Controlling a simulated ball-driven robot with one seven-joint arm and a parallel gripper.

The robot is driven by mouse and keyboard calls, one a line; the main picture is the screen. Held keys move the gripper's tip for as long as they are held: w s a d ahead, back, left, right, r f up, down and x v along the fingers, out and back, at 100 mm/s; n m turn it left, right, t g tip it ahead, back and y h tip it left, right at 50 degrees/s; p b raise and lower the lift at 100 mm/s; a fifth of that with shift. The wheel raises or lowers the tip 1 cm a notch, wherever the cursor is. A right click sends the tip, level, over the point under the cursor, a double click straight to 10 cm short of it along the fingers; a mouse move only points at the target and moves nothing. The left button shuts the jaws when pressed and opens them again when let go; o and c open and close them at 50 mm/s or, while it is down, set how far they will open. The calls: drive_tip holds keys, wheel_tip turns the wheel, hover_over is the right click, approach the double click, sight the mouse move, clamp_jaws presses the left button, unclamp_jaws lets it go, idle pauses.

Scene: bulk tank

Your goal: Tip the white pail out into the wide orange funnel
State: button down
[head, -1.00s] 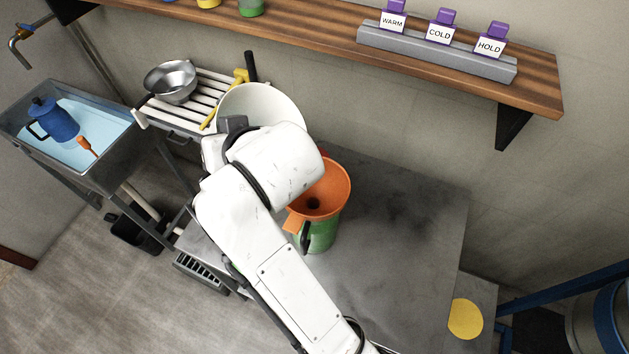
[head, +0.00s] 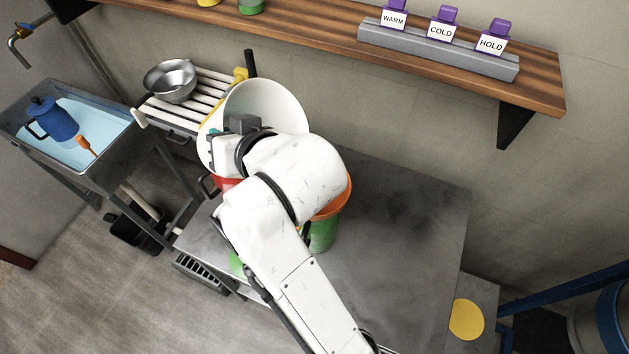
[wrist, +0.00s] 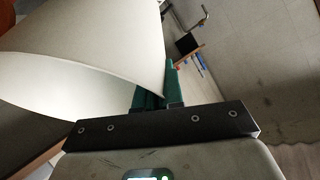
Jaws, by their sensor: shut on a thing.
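The white pail (head: 268,104) is held up over the left part of the metal bench, tilted, with its mouth facing up and to the right in the head view. My gripper (wrist: 158,88) is shut on the pail's wall, and the pail fills the upper left of the wrist view (wrist: 85,60). The wide orange funnel (head: 338,200) sits on a green container (head: 322,234) to the right of and below the pail. My arm covers most of the funnel. The inside bottom of the pail is not visible, so I cannot tell what it holds.
A red container (head: 226,184) stands partly hidden under the pail. A slatted rack (head: 205,98) with a metal bowl (head: 170,80) and a sink (head: 110,165) with a blue jug (head: 52,120) lie left. A shelf (head: 330,30) runs above. The bench's right side (head: 410,230) is clear.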

drive_tip(key=shift+s+d+t+y+b, duration=0.15)
drive_tip(key=shift+d+t+y+b, duration=0.3)
drive_tip(key=shift+b, duration=0.95)
drive_tip(key=shift+s+d+r+m+t+y+b, duration=0.15)
drive_tip(key=shift+d+r+m+t+y+b, duration=0.2)
drive_tip(key=shift+b, duration=0.6)
drive_tip(key=shift+s+d+r+m+t+y+b, duration=0.15)
drive_tip(key=shift+d+r+y+b, duration=0.25)
drive_tip(key=shift+b, duration=0.5)
drive_tip(key=shift+s+d+f+t+y+b, duration=0.15)
drive_tip(key=shift+d+y+b, duration=0.25)
drive_tip(key=shift+b, duration=0.9)
drive_tip(key=shift+s+d+t+y+b, duration=0.1)
drive_tip(key=shift+d+t+y+b, duration=0.2)
drive_tip(key=shift+b, duration=0.95)
